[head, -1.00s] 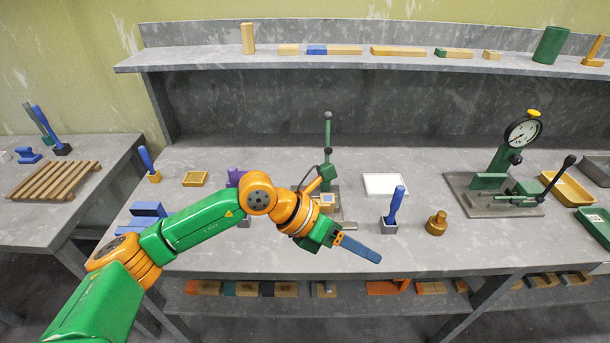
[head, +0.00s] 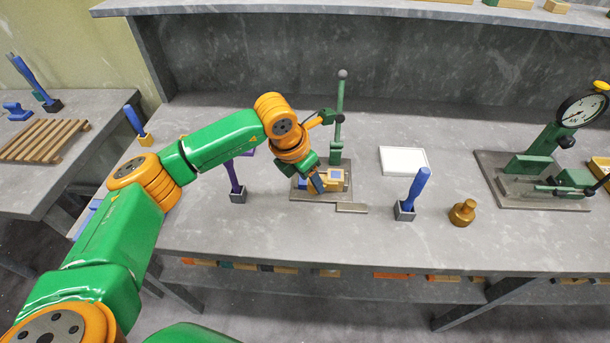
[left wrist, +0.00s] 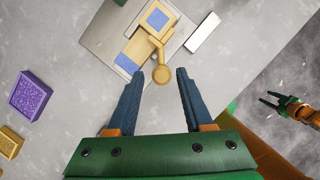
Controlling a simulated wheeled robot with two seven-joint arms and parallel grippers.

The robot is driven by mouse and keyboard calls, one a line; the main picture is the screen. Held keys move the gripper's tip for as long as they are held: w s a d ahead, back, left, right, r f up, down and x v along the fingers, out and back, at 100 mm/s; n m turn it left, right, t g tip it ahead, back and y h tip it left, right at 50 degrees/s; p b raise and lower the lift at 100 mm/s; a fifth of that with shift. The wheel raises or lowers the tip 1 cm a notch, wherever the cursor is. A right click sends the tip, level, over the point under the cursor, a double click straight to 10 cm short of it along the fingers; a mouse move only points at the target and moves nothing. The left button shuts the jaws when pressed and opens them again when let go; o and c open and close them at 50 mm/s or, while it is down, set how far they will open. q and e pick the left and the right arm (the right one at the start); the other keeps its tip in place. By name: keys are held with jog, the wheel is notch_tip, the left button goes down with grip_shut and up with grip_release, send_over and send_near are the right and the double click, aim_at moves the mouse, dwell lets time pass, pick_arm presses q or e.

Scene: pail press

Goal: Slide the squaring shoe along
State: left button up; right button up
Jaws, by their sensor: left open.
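The small press (head: 340,125) has a green post and a flat grey base plate (left wrist: 95,40). On the plate, the left wrist view shows a yellow block with a blue square (left wrist: 158,18) and a yellow piece with a blue patch (left wrist: 130,62). A yellow arm with a round knob (left wrist: 162,74) lies beside them; I cannot tell for sure which part is the squaring shoe. My left gripper (head: 318,184) is over the plate, open and empty, with the knob just ahead between its fingertips (left wrist: 160,86). My right gripper (left wrist: 270,98) shows open, away at the right.
A purple-handled tool (head: 235,180) stands left of the press. A white tray (head: 404,160), a blue-handled tool (head: 413,195) and a brass weight (head: 462,212) are to its right. A gauge press (head: 545,160) stands farther right. The bench front is clear.

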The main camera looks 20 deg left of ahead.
pick_arm(q)
jog(key=shift+b+x, duration=0.4)
jog(key=shift+x, duration=0.55)
jog(key=shift+s+r+p, duration=0.25)
jog(key=shift+r+p, duration=0.05)
jog(key=shift+r, duration=0.05)
jog(key=c, duration=0.3)
grip_shut()
jog(key=shift+s+a, duration=0.6)
jog(key=shift+s, duration=0.4)
jog(key=shift+r, duration=0.1)
pick_arm(e)
jog(key=shift+f, duration=0.4)
pick_arm(q)
jog(key=o, duration=0.5)
grip_release()
jog(key=shift+s, duration=0.15)
pick_arm(e)
jog(key=shift+a, duration=0.1)
